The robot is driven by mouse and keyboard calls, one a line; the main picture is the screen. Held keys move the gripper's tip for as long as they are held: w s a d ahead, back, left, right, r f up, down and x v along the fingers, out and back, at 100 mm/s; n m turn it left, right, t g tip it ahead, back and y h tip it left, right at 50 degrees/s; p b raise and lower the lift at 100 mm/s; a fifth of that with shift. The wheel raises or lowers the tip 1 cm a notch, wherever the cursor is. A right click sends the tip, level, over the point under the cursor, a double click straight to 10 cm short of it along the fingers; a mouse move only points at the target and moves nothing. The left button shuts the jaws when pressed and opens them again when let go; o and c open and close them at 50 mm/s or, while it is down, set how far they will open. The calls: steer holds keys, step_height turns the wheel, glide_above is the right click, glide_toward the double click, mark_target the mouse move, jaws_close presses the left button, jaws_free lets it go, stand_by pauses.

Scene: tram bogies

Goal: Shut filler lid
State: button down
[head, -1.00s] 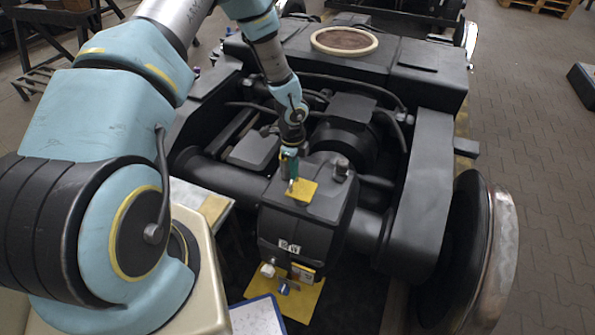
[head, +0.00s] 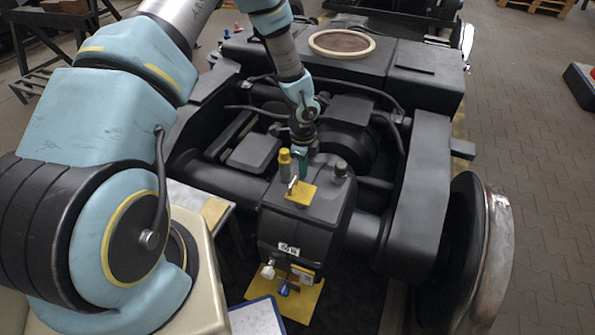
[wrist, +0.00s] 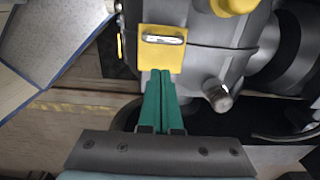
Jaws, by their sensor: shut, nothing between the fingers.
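A square yellow plate (head: 300,193) with a silver bar on it is on top of the dark gearbox housing (head: 300,228). In the wrist view the plate (wrist: 160,58) shows just past my fingertips. I cannot tell for sure whether it is the filler lid. My gripper (head: 301,174) has green fingers pointing down near the plate's far right edge. In the wrist view my gripper (wrist: 161,72) is shut and empty, its tips at the plate's lower edge; whether they touch is unclear. A yellow-topped grey cylinder (head: 285,160) stands behind the plate.
A metal plug (head: 341,168) stands on the housing right of my fingers; it also shows in the wrist view (wrist: 217,95). Hoses (head: 340,83) and the side frame (head: 420,190) surround the housing. A yellow tray (head: 300,303) lies below it.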

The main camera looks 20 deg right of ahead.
step_height(320, 180, up, 11)
steer(key=w+a+b, duration=0.1)
steer(key=b, duration=0.1)
steer(key=w+a+r+n, duration=0.1)
steer(key=a+r+n, duration=0.45)
steer(key=a, duration=0.25)
steer(key=w+a+r+n, duration=0.1)
steer(key=a+r+n, duration=0.45)
steer(key=a, duration=0.25)
steer(key=s+a+r+n+t, duration=0.1)
steer(key=s+a+r+n, duration=0.2)
steer(key=a+n, duration=0.3)
steer(key=s+a+r+n, duration=0.4)
steer(key=a+n, duration=0.3)
steer(key=n, duration=0.1)
steer(key=shift+a+r+n+t, duration=0.15)
steer(key=shift+a+n+t, duration=0.15)
steer(key=shift+t, duration=0.1)
